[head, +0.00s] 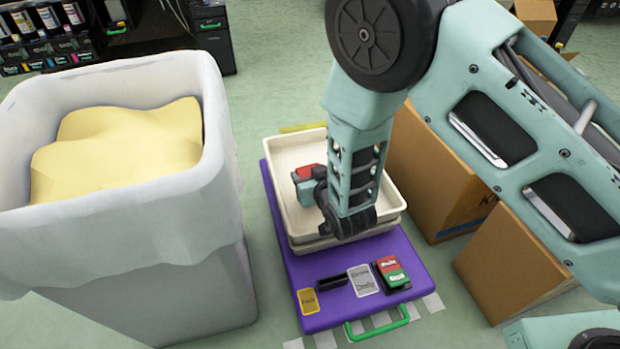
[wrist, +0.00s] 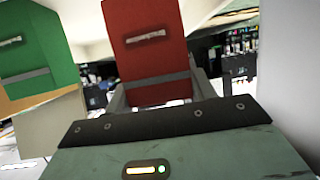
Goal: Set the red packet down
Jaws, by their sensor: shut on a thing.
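The red packet (wrist: 150,55) stands upright between the two grey fingers of my gripper (wrist: 162,92) in the wrist view, and the gripper is shut on it. A pale label mark and a grey band cross its face. In the head view a bit of red (head: 309,171) shows at my gripper (head: 304,182), over the cream trays (head: 283,160). The gripper and arm hide part of the packet there, and I cannot tell its exact height above the tray.
Stacked trays rest on a purple platform (head: 290,258) with a green handle (head: 378,328). A yellow card (head: 308,301), a black holder (head: 333,282), a grey card (head: 363,280) and a red-and-green item (head: 392,271) line its front. A lined bin (head: 130,235) stands left, cardboard boxes (head: 515,262) right.

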